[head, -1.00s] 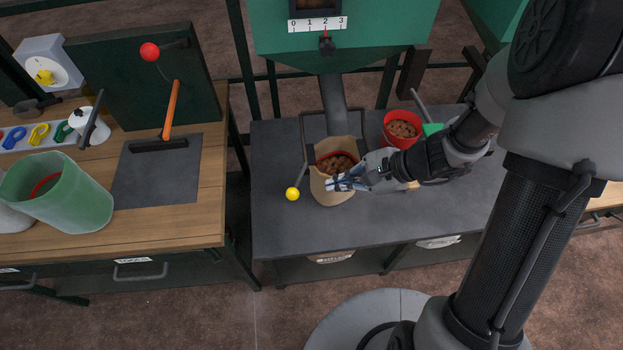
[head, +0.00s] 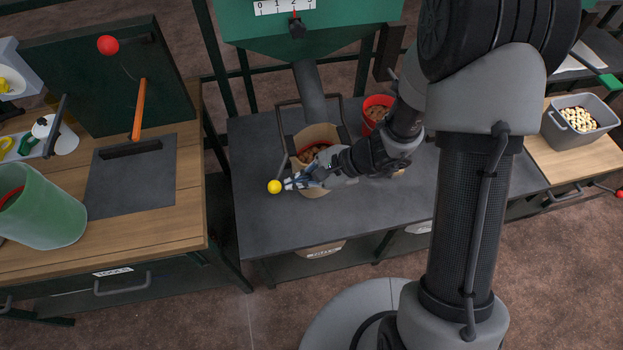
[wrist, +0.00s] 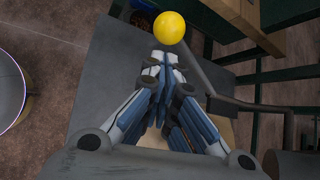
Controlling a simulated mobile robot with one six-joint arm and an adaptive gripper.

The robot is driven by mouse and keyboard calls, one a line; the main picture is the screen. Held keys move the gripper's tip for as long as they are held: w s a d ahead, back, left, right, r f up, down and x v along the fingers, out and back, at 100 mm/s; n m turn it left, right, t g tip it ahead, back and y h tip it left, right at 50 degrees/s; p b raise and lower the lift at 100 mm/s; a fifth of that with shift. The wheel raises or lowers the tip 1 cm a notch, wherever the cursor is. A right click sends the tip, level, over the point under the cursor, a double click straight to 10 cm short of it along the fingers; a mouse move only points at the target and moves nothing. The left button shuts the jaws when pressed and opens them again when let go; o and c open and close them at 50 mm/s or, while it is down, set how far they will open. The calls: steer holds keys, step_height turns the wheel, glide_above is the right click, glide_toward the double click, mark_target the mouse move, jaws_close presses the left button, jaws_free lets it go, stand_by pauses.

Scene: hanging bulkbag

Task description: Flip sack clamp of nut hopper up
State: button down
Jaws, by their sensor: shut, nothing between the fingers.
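The nut hopper is the green housing (head: 310,28) at the top of the head view, with a grey spout (head: 309,92) above a brown paper sack (head: 316,135) holding brown nuts. The sack clamp is a dark bar frame (head: 281,128) around the sack's mouth, its lever ending in a yellow ball (head: 274,187) low at the front left. My gripper (head: 287,184) is shut and empty, its tips just right of the ball. In the wrist view, the yellow ball (wrist: 169,29) lies just beyond the shut fingertips (wrist: 166,58); I cannot tell whether they touch. My gripper hides part of the sack.
A red bucket of nuts (head: 377,110) stands behind my arm on the grey table (head: 270,225). The table's front left is clear.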

steer(key=shift+x, duration=1.05)
steer(key=shift+r, duration=0.1)
steer(key=w+r+m+g+p, duration=0.1)
steer(key=w+r+g+p, duration=0.1)
steer(key=r+p, duration=0.7)
steer(key=w+r+m+g+h+p, duration=0.1)
steer(key=r+g+p, duration=0.3)
steer(key=r+p, duration=0.5)
steer(key=shift+w+a+r+m+h+p, duration=0.3)
steer(key=shift+w+a+m+p, duration=0.35)
steer(key=shift+p, duration=2.7)
steer(key=shift+w+d+r, duration=0.1)
steer(key=shift+w, duration=0.1)
